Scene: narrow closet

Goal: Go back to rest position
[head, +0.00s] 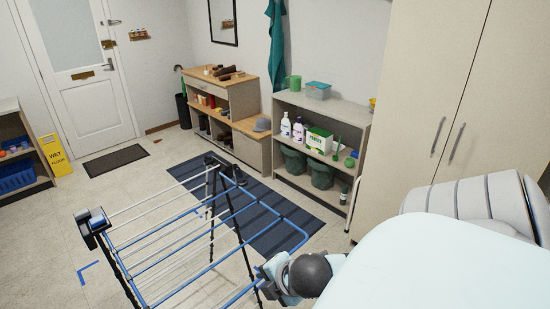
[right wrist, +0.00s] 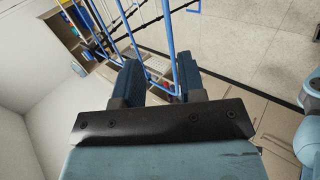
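My right gripper (head: 268,274) is low in the middle of the head view, close beside the near right corner of a drying rack (head: 222,216) with blue rails and black end pieces. In the right wrist view, the gripper (right wrist: 158,72) has its two dark blue fingers apart, with nothing seen clamped between them. A blue rail of the rack (right wrist: 172,45) passes close to the right-hand fingertip there; I cannot tell whether they touch. My left gripper is not in view.
A tall beige cabinet (head: 430,110) stands at the right. A shelf unit (head: 328,106) with bottles and dark green bins stands by the back wall. A dark blue rug (head: 265,215) lies under the rack. A yellow wet floor sign (head: 54,155) stands left.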

